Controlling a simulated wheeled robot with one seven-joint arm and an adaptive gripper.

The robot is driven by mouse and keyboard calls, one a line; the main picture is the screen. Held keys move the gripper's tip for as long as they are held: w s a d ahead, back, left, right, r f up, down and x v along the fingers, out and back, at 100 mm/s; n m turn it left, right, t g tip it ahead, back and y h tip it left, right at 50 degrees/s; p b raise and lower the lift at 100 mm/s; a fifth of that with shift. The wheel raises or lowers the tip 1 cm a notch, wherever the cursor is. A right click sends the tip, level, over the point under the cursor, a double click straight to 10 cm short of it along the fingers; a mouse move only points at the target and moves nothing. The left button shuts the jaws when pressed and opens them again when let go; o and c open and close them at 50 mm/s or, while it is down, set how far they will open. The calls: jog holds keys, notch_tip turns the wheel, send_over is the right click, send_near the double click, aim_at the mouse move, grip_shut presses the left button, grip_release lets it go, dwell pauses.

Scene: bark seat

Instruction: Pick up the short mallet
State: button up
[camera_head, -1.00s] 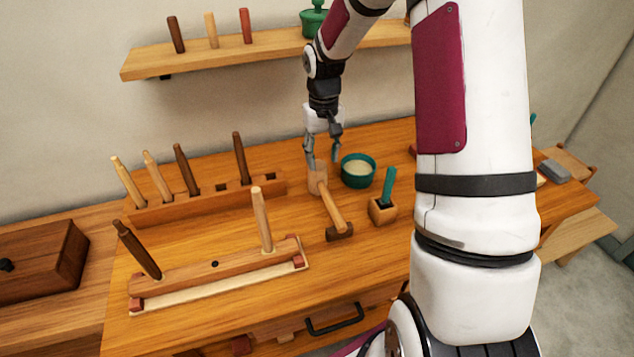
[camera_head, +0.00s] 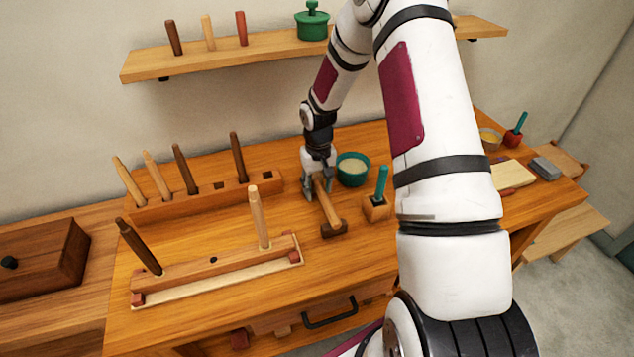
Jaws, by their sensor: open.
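The short mallet (camera_head: 331,215) lies on the wooden bench, its dark brown head toward the front edge and its light handle pointing back toward the wall. My gripper (camera_head: 318,192) is open and low over the back part of the handle, with its fingers to either side of it. Whether the fingers touch the handle cannot be told. The far end of the handle is hidden by the gripper.
A teal bowl (camera_head: 353,170) stands just right of my gripper. A small wooden block with a teal-handled tool (camera_head: 377,207) is right of the mallet. Racks with upright sticks (camera_head: 205,200) stand to the left. A shelf (camera_head: 250,57) hangs behind.

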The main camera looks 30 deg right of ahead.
grip_shut()
dwell(0.3)
